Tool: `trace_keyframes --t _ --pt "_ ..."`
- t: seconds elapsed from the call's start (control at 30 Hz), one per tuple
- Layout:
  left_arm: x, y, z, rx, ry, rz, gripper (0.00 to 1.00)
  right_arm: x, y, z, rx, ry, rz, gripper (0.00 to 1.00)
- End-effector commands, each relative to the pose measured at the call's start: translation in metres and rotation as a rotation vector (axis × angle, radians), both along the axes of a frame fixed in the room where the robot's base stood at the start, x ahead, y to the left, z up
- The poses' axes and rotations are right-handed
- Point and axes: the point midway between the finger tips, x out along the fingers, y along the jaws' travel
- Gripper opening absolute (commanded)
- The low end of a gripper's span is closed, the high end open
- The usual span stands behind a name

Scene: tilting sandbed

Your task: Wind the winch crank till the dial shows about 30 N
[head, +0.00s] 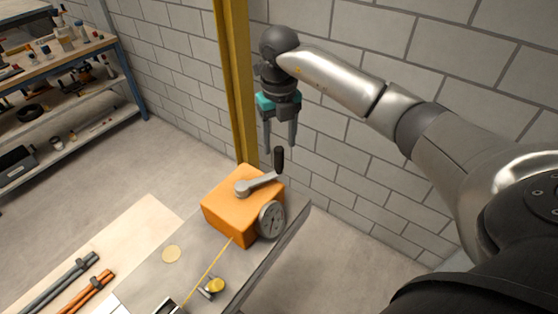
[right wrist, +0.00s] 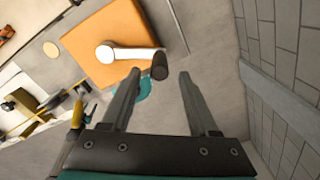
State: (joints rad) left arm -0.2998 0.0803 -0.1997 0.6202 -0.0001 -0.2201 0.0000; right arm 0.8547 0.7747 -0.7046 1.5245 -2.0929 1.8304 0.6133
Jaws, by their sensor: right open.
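The orange winch box (head: 228,206) stands on the bench near the yellow post. Its grey crank arm (head: 257,185) lies across the top and ends in an upright black handle (head: 279,160). The round dial (head: 271,219) is on the box's near right side; its reading is too small to tell. My right gripper (head: 281,150) points down with its fingers just above and around the handle's far side. In the right wrist view the fingers (right wrist: 157,82) are apart and empty, with the black handle (right wrist: 159,66) seen near their tips. My left gripper is not in view.
Grey and orange bars (head: 87,291) lie at the left. A yellow post (head: 236,80) and block wall stand behind; shelves (head: 90,60) are far left.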

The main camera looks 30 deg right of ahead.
Motion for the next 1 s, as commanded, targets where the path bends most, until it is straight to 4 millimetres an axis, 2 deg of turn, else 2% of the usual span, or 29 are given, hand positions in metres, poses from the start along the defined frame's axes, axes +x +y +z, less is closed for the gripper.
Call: trace_keyframes --t 0.03,0.2,0.4,0.8,1.0 --pt "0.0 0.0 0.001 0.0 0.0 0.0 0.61 -0.001 0.001 -0.012 0.002 0.005 -0.001 0.61" --pt "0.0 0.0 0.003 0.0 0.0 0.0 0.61 -0.001 0.001 -0.045 0.002 0.005 -0.001 0.61" --pt "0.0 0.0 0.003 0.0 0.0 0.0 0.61 0.0 0.0 -0.068 0.001 0.001 0.0 0.61" --pt "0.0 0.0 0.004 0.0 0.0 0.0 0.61 0.0 0.0 -0.074 0.001 -0.001 0.001 0.59" --pt "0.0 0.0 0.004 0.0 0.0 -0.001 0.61 0.0 0.0 -0.074 0.001 -0.001 0.0 0.37"
